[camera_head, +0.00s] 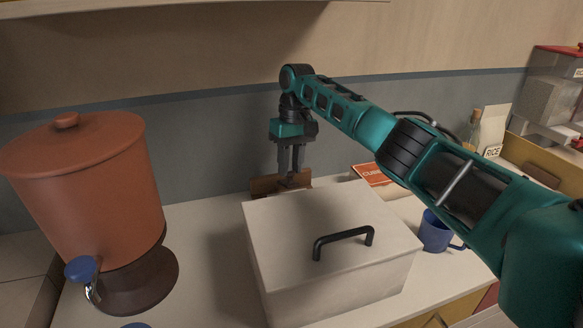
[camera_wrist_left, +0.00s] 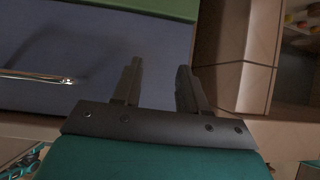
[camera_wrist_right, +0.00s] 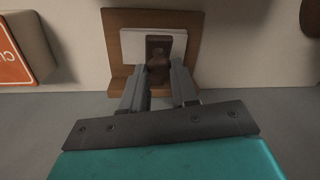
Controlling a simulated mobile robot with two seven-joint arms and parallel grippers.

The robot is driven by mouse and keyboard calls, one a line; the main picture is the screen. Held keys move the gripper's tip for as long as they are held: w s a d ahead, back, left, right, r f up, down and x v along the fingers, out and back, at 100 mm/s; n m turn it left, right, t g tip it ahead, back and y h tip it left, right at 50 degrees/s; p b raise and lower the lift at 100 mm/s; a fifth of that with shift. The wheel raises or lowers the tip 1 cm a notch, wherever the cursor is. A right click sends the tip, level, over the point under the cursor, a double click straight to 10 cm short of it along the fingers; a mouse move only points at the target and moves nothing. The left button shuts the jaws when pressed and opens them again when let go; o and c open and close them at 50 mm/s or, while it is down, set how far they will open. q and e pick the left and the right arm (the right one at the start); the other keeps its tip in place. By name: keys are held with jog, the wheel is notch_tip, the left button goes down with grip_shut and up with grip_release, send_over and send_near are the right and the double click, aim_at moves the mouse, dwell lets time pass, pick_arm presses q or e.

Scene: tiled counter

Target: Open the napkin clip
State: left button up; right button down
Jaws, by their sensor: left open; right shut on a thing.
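The wooden napkin holder (camera_head: 264,187) stands behind the white box, near the wall; the box hides its lower part. In the right wrist view the holder (camera_wrist_right: 117,50) has white napkins (camera_wrist_right: 134,46) against its board and a dark brown clip (camera_wrist_right: 158,47) over them. My right gripper (camera_head: 290,174) points down at the holder. In the right wrist view its fingers (camera_wrist_right: 160,72) are shut on the near end of the clip. My left gripper (camera_wrist_left: 159,68) is open and empty, with a blue-grey front behind it; it is out of the head view.
A white box with a black handle (camera_head: 343,242) stands in front of the holder. A terracotta dispenser (camera_head: 88,190) is at left. A blue mug (camera_head: 436,231) and a red-orange packet (camera_head: 369,175) are right. The left wrist view shows a metal handle (camera_wrist_left: 38,77).

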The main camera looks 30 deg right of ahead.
jog(key=shift+w+d+r, duration=0.1)
jog(key=shift+w+r, duration=0.05)
jog(key=shift+w, duration=0.1)
jog(key=shift+g, duration=0.3)
jog(key=c, duration=0.9)
grip_release()
jog(key=shift+s, duration=0.1)
jog(key=shift+o, duration=0.2)
notch_tip(320, 180, up, 7)
jog(key=shift+w+d, duration=0.3)
jog(key=shift+d, duration=0.1)
jog(key=shift+r, duration=0.1)
